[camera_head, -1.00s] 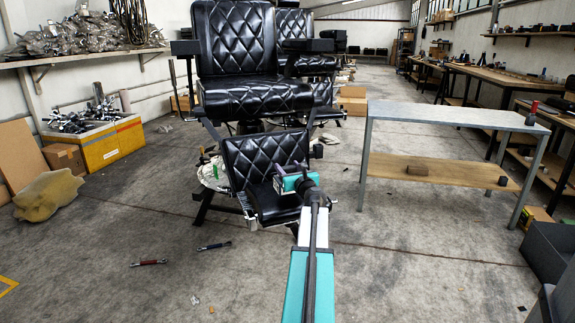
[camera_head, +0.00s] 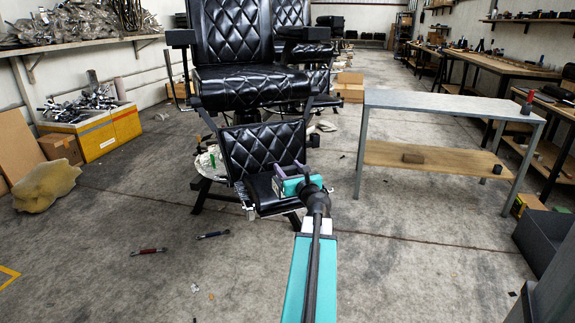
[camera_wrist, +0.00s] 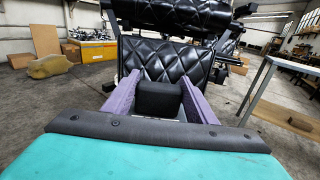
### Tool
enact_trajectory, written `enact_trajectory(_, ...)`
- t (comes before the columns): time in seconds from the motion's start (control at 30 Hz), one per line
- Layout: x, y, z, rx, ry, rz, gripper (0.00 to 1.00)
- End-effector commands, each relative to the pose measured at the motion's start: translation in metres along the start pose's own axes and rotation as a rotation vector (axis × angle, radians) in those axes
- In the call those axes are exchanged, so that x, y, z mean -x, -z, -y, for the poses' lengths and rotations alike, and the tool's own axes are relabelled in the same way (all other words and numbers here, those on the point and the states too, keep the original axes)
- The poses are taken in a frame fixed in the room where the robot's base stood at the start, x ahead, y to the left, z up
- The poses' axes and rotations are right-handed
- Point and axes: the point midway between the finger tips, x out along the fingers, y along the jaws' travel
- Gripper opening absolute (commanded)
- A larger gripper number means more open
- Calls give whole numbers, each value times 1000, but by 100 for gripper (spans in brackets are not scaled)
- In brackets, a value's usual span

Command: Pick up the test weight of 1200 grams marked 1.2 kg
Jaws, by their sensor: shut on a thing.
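My gripper (camera_wrist: 158,88) is shut on a dark, rounded block (camera_wrist: 157,102). The block sits between the two purple fingers in the wrist view, and no marking can be read on its visible face. In the head view my gripper (camera_head: 283,187) is in front of the black footrest of the barber chair (camera_head: 262,150), and the block cannot be made out there. I cannot tell from its look whether it is the 1.2 kg weight.
A grey metal table (camera_head: 450,105) stands to the right. A red-and-black object (camera_head: 527,102) is on its top. A brown block (camera_head: 413,158) and a small dark object (camera_head: 497,169) are on its lower shelf. Two tools (camera_head: 149,251) lie on the floor at left.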

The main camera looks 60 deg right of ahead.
Motion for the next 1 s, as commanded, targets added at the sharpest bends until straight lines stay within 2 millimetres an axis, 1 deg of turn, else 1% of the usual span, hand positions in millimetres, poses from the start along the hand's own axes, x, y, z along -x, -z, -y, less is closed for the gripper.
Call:
enact_trajectory(0.03, 5, -3, -1, -2, 0, 3, 0)
enact_trajectory(0.1, 8, -4, -2, -2, 0, 3, 0)
enact_trajectory(0.3, 12, -4, -3, -2, 0, 3, 0)
enact_trajectory(1.0, 12, -4, -4, -2, -1, 3, 0)
